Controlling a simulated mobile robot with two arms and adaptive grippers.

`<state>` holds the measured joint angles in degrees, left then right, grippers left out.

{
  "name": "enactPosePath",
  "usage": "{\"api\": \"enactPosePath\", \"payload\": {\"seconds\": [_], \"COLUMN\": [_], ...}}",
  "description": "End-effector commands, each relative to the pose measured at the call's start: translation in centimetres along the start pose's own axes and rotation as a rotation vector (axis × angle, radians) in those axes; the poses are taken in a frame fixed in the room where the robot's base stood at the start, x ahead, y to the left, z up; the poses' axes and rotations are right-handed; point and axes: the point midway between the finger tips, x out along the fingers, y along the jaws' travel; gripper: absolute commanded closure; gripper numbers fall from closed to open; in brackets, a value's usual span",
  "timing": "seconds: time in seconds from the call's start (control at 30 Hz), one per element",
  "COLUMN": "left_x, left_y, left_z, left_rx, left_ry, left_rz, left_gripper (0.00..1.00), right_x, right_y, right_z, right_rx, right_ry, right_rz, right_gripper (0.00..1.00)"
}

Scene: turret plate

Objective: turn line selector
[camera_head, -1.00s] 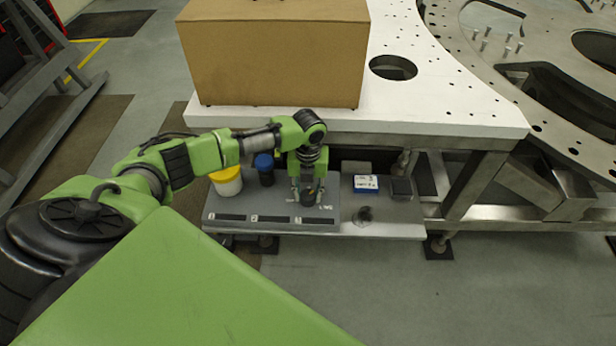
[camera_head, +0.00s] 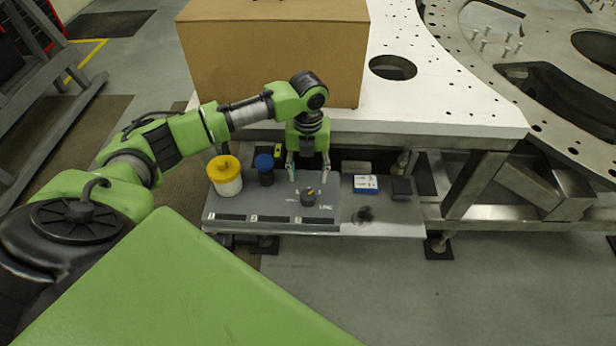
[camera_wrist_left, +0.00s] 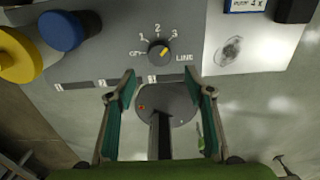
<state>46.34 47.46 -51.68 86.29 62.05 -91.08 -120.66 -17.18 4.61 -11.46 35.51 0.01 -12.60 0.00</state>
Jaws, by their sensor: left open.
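The line selector is a dark round knob (camera_head: 309,198) with a yellow pointer, on a grey panel (camera_head: 230,205) on the low shelf. In the left wrist view the knob (camera_wrist_left: 159,53) is ringed by OFF, 1, 2 and 3, with LINE at its right. Its yellow pointer is turned to the upper right, roughly toward 3. My left gripper (camera_head: 308,174) hangs above the panel, pointing down. Its fingers (camera_wrist_left: 160,82) are apart with nothing between them, and they do not touch the knob. My right gripper is not in view.
A yellow-topped white button (camera_head: 225,177) and a blue-topped black one (camera_head: 265,170) stand left of the knob. A blue and white box (camera_head: 365,184) lies to the right. The white table top (camera_head: 450,112) with a cardboard box (camera_head: 275,55) overhangs behind.

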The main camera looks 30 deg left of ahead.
Motion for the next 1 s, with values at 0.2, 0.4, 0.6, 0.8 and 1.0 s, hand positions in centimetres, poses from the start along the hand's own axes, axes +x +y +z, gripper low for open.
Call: {"api": "enactPosePath", "payload": {"seconds": [0.2, 0.4, 0.6, 0.8, 1.0], "left_x": [-2.3, -2.5, -2.5, -2.4, 0.8], "left_y": [0.0, 0.0, 0.0, -0.1, -2.9], "left_z": [0.0, 0.0, 0.0, -0.2, -4.4], "left_rx": [0.0, 0.0, 0.0, -0.002, -0.103], "left_ry": [0.0, 0.001, 0.001, 0.002, 0.008], "left_rz": [0.0, 0.0, 0.0, 0.0, -0.025], "left_gripper": [0.52, 0.52, 0.52, 0.52, 0.52], "right_x": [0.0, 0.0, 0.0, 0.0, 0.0], "right_y": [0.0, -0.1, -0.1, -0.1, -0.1], "right_z": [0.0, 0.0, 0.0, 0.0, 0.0], "right_rx": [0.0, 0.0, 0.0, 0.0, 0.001], "right_ry": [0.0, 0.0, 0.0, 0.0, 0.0], "right_rz": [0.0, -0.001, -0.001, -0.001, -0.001], "right_gripper": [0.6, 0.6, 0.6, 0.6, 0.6]}}
